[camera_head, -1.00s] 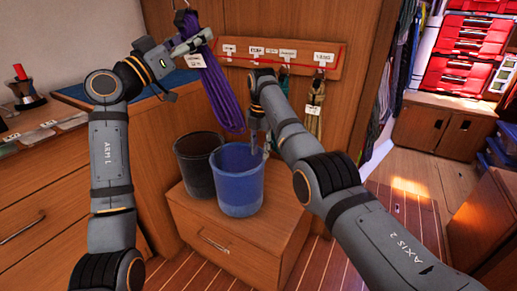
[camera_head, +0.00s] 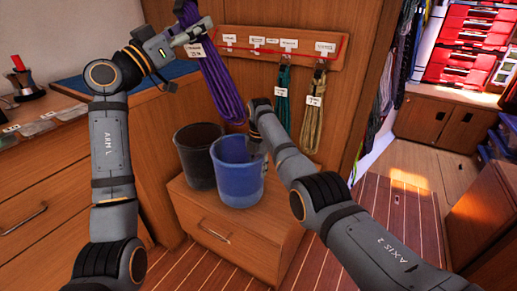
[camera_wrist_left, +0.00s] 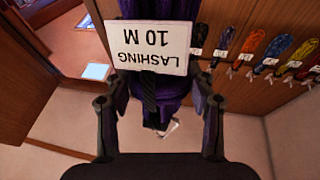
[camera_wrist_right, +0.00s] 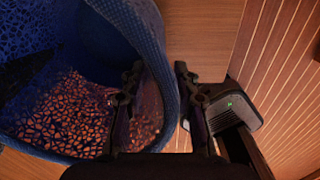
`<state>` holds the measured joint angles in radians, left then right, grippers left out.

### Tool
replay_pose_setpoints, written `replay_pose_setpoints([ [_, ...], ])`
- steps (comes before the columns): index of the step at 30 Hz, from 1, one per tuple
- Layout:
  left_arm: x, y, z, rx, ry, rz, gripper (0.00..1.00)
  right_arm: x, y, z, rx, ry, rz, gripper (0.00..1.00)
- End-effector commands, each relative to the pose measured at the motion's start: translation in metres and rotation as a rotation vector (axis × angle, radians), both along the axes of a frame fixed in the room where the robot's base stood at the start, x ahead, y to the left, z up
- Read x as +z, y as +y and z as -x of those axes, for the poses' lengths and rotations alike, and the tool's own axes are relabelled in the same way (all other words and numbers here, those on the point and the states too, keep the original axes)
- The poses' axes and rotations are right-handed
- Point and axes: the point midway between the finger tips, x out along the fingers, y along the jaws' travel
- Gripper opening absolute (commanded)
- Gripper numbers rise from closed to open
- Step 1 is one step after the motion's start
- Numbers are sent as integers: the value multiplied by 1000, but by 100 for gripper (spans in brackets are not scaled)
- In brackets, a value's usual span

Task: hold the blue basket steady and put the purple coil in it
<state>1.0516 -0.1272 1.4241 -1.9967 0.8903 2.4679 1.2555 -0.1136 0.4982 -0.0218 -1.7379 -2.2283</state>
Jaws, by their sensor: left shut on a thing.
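The purple coil (camera_head: 222,98) hangs from my left gripper (camera_head: 196,32), high and to the back left of the blue basket. In the left wrist view, my left gripper (camera_wrist_left: 160,108) is shut on the purple coil (camera_wrist_left: 173,102); its white tag reads LASHING 10 M. The blue basket (camera_head: 237,188) stands upright on a wooden locker. My right gripper (camera_head: 256,150) is low at the basket's right rim. In the right wrist view, my right gripper (camera_wrist_right: 157,98) has one finger inside the blue basket (camera_wrist_right: 75,145) and one outside, apart, with the rim between them.
A black basket (camera_head: 196,172) stands beside the blue one on the locker (camera_head: 215,217). A teal coil (camera_head: 283,105) and a tan coil (camera_head: 313,125) hang on a labelled hook board (camera_head: 270,45) behind. A workbench with drawers (camera_head: 35,200) is at left.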

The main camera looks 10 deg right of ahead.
Motion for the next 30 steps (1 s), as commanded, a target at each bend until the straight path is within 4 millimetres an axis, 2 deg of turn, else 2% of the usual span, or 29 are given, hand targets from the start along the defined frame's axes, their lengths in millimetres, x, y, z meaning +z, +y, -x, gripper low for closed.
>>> replay_pose_setpoints([
  [9,2,0,1,0,-3,3,0,-4,0,0,0,0,0,30],
  [16,2,0,1,0,-3,2,0,-4,0,0,0,0,0,0],
  [26,2,0,1,0,-3,2,0,-3,0,0,0,0,0,0],
  [30,-5,0,0,0,-2,2,0,-3,0,0,0,-1,0,0],
])
